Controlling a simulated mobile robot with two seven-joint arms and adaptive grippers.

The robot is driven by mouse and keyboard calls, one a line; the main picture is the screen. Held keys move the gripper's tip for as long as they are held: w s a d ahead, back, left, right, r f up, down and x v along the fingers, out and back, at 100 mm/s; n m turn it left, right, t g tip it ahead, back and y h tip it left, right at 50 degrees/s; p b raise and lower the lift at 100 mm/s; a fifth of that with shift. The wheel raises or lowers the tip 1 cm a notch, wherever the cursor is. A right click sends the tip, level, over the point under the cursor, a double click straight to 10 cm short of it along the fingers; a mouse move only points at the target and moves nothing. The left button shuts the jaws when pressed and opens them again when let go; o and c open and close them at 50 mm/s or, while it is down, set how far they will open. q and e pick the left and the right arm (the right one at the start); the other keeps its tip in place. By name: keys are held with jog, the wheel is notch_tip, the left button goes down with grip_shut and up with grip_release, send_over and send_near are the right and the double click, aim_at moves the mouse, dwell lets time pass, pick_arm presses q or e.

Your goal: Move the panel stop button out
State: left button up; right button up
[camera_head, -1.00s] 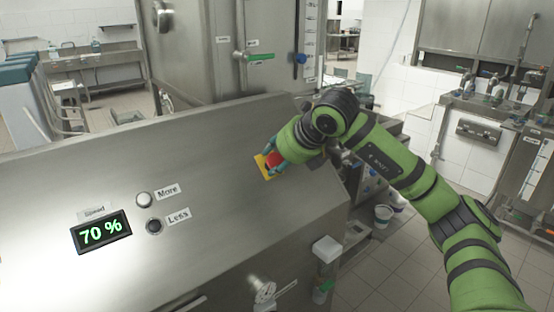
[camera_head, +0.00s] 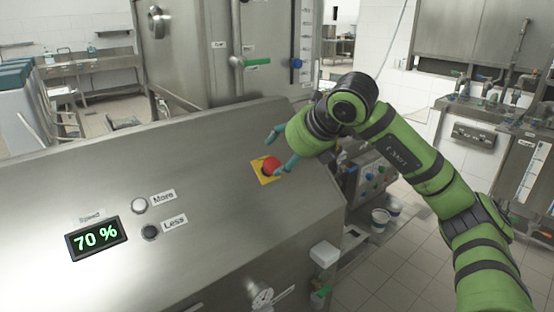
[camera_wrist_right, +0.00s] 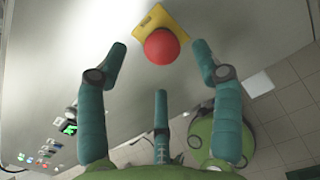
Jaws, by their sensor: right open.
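The panel stop button (camera_head: 271,164) is a red mushroom knob on a yellow square plate (camera_head: 262,176), at the right part of the sloped steel panel. In the right wrist view the red button (camera_wrist_right: 162,46) shows at the top middle, in front of its yellow plate (camera_wrist_right: 150,20). My right gripper (camera_head: 283,149) is open with teal fingers, just to the right of the button. In the wrist view my right gripper (camera_wrist_right: 160,65) has fingers left and right of the button, apart from it, and a third finger below. My left gripper is not in view.
The steel panel (camera_head: 200,200) also carries a speed display (camera_head: 97,238) reading 70 %, a More button (camera_head: 139,205) and a Less button (camera_head: 150,232). A white box-shaped fitting (camera_head: 324,253) stands out at the panel's lower right.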

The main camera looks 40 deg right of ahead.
jog(key=v, duration=0.7)
jog(key=shift+s+r, duration=0.25)
jog(key=shift+s, duration=0.05)
jog(key=shift+d+f, duration=0.1)
